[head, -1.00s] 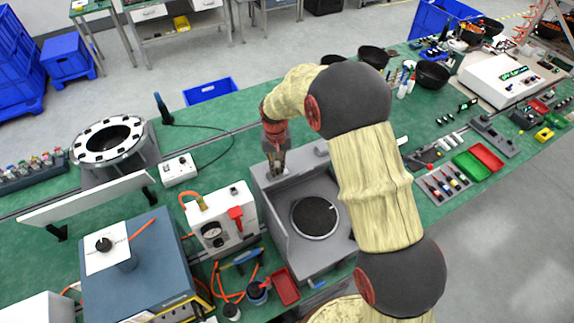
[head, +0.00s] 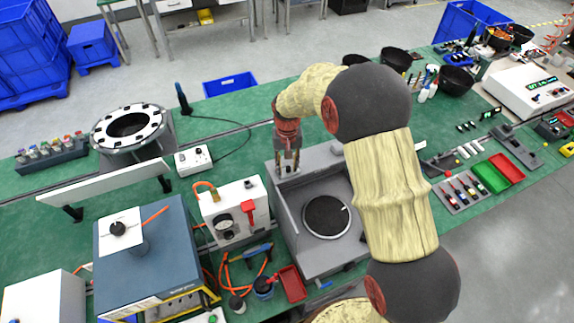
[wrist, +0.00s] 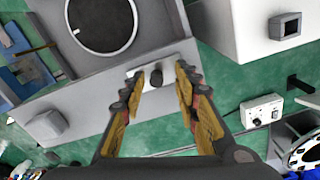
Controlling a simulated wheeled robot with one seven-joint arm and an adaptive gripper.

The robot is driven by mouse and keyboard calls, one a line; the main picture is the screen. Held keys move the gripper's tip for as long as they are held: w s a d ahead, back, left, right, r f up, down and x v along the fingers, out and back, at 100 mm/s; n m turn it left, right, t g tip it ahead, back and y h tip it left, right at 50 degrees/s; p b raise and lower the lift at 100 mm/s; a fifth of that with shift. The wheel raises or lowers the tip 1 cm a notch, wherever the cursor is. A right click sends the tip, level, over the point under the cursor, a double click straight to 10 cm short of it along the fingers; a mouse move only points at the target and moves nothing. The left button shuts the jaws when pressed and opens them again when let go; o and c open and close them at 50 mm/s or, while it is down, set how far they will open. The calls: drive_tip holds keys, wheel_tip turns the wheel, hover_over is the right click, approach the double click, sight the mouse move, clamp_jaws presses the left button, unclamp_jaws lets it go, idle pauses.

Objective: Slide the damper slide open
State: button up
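The grey fume box (head: 310,254) with a round dark mesh disc (head: 326,216) stands on the green bench; it also fills the upper left of the wrist view (wrist: 90,100). On its back ledge is a small dark knob (wrist: 155,78) on a pale plate (wrist: 147,88), which looks like the damper slide. My gripper (head: 288,168) points down over this ledge. In the wrist view my gripper (wrist: 158,72) is open, with one finger on each side of the knob and visible gaps between. Whether the fingertips reach down to the knob's height is unclear. In the head view the fingers hide the knob.
A white box with a gauge and red lever (head: 237,214) stands close left of the grey box. A small white control box (head: 194,160) sits behind it. A red tray (head: 291,284) lies in front. Open green bench lies behind the ledge.

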sight(287, 167)
wheel_tip(287, 167, up, 12)
idle(0.6)
idle(0.4)
drive_tip(key=s+d+f+t+b, duration=0.2)
drive_tip(key=s+d+b, duration=0.4)
drive_tip(key=s+b, duration=0.3)
drive_tip(key=s+d+f+t+b, duration=0.1)
drive_tip(key=s+d+f+b, duration=0.3)
drive_tip(key=s, duration=0.8)
drive_tip(key=s+d+f+m+t+b, duration=0.1)
drive_tip(key=s+d+f+t+b, duration=0.1)
drive_tip(key=s+d+b, duration=0.7)
drive_tip(key=s+f+b, duration=0.1)
drive_tip(key=b, duration=0.3)
drive_tip(key=shift+s+f+t+b, duration=0.25)
drive_tip(key=shift+s+t+b, duration=0.05)
drive_tip(key=shift+s, duration=0.05)
idle(1.4)
